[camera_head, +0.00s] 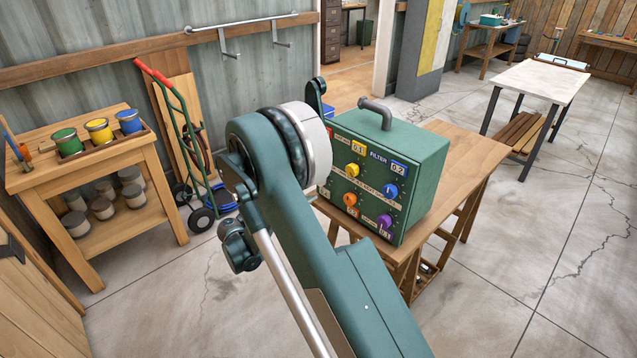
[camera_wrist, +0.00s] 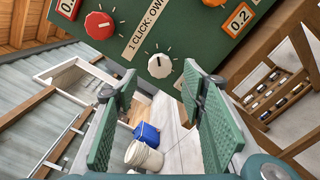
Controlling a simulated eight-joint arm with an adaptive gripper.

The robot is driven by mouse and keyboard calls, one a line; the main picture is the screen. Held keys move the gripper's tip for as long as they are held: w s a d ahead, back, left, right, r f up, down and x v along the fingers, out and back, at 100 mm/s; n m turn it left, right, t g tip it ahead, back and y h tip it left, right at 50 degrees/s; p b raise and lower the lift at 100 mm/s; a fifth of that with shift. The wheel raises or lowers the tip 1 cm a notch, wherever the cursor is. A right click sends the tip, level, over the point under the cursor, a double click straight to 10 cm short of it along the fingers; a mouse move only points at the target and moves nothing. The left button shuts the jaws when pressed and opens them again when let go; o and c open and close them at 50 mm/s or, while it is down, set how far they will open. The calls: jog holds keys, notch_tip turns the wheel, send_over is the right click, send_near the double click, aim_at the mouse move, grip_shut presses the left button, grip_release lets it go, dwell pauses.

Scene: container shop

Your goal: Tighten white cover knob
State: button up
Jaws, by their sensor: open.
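A green control box (camera_head: 425,165) with a top handle stands on a wooden table. In the wrist view, its panel (camera_wrist: 205,50) fills the upper part, and a white knob (camera_wrist: 160,66) with a dark pointer line sits near the panel's edge. The white knob is hidden behind my arm in the head view. My gripper (camera_wrist: 159,88) is open, its two green ribbed fingers spread apart in front of the panel. The knob appears between and beyond the fingertips, with nothing held. Whether a fingertip touches the panel is unclear.
A red knob (camera_wrist: 99,25) is beside the white one. Yellow (camera_head: 352,170), blue (camera_head: 391,191), orange (camera_head: 350,199) and purple (camera_head: 384,221) knobs share the panel. The wooden table (camera_head: 462,160) has bare space right of the box. A paint-can bench (camera_head: 85,185) stands left.

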jog(key=shift+b+x, duration=0.65)
jog(key=shift+x, duration=3.25)
jog(key=c, duration=0.9)
